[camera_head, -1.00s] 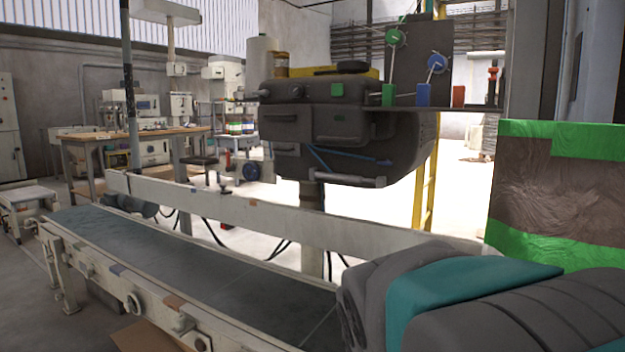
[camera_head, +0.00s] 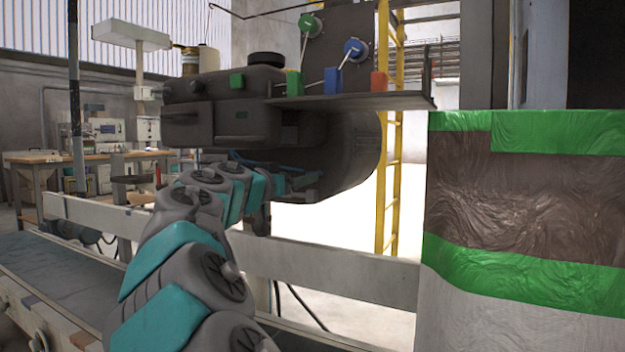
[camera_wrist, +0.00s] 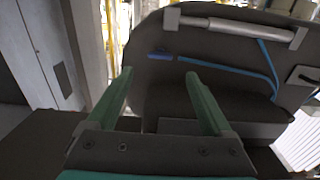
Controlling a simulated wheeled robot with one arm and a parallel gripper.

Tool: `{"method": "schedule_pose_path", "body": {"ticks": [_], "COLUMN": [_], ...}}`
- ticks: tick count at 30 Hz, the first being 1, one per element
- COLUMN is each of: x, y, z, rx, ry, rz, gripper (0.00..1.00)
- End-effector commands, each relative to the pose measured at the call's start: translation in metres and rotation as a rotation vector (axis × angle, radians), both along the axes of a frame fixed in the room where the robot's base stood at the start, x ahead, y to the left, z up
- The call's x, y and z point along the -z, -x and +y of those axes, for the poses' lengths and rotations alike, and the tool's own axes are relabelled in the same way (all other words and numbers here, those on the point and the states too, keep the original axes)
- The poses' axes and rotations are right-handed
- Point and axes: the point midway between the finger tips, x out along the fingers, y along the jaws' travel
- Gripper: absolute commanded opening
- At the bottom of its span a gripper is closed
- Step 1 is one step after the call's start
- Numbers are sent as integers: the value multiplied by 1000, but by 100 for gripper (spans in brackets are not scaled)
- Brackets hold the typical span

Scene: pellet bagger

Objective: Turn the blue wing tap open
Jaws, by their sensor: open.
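My gripper (camera_wrist: 159,76) is open, its two teal fingers apart with nothing between them. Beyond the fingertips in the wrist view, a small blue piece (camera_wrist: 160,56) sits on the dark machine body (camera_wrist: 170,95). It may be the wing tap, but its shape is too small to be sure. In the head view my gripper (camera_head: 290,182) is under the machine's front, partly hidden by my arm, and the small blue piece cannot be made out there. A round blue knob (camera_head: 355,49) sits higher, on the grey panel above the machine's shelf.
A blue hose (camera_wrist: 267,65) runs along the machine beside a grey bar (camera_wrist: 238,28). Green, blue and red blocks stand on the shelf (camera_head: 400,100). A conveyor (camera_head: 50,275) with a pale rail (camera_head: 330,262) lies below. A green and brown wrapped stack (camera_head: 520,200) stands at right.

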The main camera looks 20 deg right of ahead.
Motion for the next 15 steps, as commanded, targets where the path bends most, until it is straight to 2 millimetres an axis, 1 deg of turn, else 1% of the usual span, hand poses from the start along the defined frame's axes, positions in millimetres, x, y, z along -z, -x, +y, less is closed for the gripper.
{"method": "schedule_pose_path", "body": {"ticks": [2, 6, 15], "x": [-1, 0, 1], "y": [-6, -18, -41], "z": [-4, -21, -52], "rx": [-3, -2, 0], "ry": [1, -3, -3], "rz": [-6, -4, -1], "gripper": [85, 85, 85]}}
